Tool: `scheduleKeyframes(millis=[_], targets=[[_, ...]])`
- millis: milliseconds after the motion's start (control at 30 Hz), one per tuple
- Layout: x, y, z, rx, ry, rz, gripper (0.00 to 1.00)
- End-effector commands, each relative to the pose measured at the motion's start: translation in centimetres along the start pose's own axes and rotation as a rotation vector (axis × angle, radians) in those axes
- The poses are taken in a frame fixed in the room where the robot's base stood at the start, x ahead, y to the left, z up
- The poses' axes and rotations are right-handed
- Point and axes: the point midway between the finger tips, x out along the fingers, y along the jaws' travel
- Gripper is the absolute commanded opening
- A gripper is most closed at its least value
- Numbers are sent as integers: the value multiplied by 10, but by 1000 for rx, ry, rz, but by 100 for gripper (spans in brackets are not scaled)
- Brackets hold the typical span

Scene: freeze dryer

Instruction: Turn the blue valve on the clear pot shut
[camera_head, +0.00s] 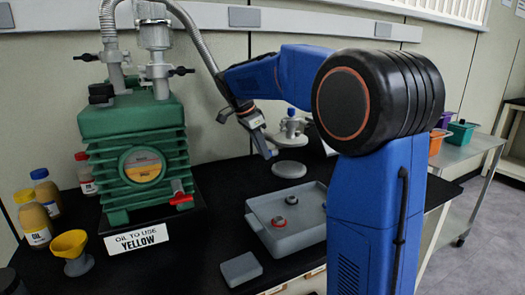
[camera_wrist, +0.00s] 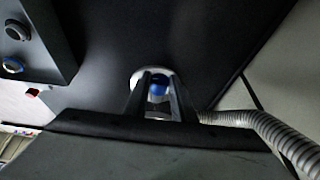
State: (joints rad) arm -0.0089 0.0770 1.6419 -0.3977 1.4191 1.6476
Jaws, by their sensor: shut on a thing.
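The clear pot (camera_head: 291,128) stands on the black bench behind my gripper in the head view, with a blue part near its top. In the wrist view the blue valve (camera_wrist: 157,89) shows between the two dark fingers of my gripper (camera_wrist: 158,80), with a pale round rim around it. My gripper is shut on the blue valve. In the head view my gripper (camera_head: 268,150) points down and to the right, close to the pot. The exact turn angle of the valve is hard to tell, as the fingers hide part of it.
A green pump (camera_head: 130,130) stands at the left, with a ribbed metal hose (camera_head: 197,38) passing behind my arm. A grey tray (camera_head: 290,240) lies in front of the pot. Bottles (camera_head: 47,190) and a yellow funnel (camera_head: 70,243) are at far left.

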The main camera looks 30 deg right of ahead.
Motion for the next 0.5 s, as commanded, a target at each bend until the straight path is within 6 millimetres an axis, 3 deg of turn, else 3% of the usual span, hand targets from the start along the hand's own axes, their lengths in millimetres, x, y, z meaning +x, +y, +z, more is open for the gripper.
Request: scheduleKeyframes(millis=[500], targets=[[1,-8,0,-116,0,280,1]])
